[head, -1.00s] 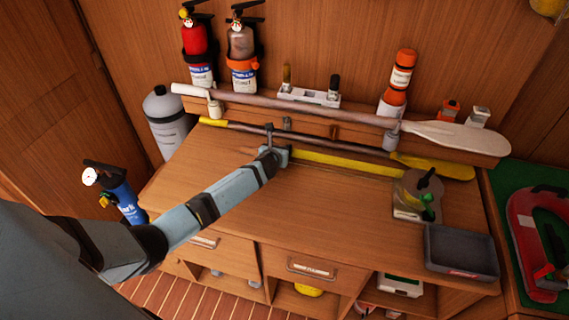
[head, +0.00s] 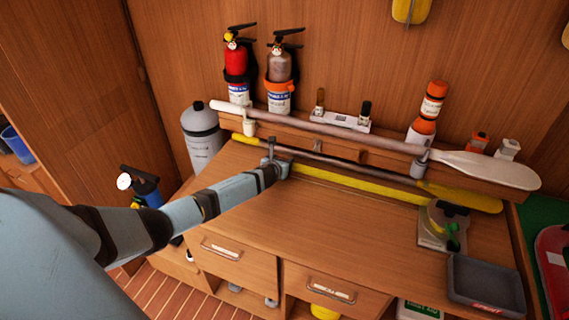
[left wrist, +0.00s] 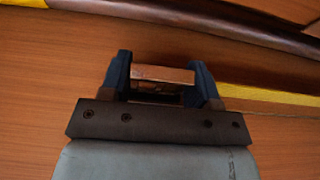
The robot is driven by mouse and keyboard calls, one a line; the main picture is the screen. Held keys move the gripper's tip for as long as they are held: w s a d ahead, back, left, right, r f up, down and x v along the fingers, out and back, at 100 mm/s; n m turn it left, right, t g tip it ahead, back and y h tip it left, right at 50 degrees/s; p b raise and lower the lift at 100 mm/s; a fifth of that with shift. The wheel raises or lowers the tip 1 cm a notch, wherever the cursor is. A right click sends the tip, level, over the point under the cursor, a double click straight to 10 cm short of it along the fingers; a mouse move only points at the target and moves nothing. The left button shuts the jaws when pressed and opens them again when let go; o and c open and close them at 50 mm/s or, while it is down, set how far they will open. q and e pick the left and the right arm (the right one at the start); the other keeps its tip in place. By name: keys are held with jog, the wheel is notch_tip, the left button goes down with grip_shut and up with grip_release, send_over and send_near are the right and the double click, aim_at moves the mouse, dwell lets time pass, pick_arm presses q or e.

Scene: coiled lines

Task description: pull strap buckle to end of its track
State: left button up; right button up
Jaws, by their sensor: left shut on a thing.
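The yellow strap (head: 350,184) lies along the back of the wooden bench top, running right from my left gripper. It also shows at the right in the left wrist view (left wrist: 275,104). My left gripper (head: 281,166) is at the strap's left visible end. In the left wrist view its two dark blue fingers are closed on the buckle (left wrist: 162,75), a small coppery metal bar between them. In the head view the gripper hides most of the buckle. The track's end cannot be made out. My right gripper is in neither view.
A dark pole with yellow ends (head: 350,163) lies just behind the strap. A paddle (head: 490,169) rests above it on the back ledge (head: 365,147). A grey tray (head: 487,284) and a coiled-line device (head: 440,224) stand at the right. The bench front (head: 300,235) is clear.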

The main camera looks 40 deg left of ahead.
pick_arm(q)
jog(key=o, duration=1.3)
jog(key=shift+s, duration=0.1)
jog(key=p+v, duration=0.1)
jog(key=v, duration=1.2)
jog(key=shift+s+r, duration=0.2)
jog(key=shift+s, duration=0.1)
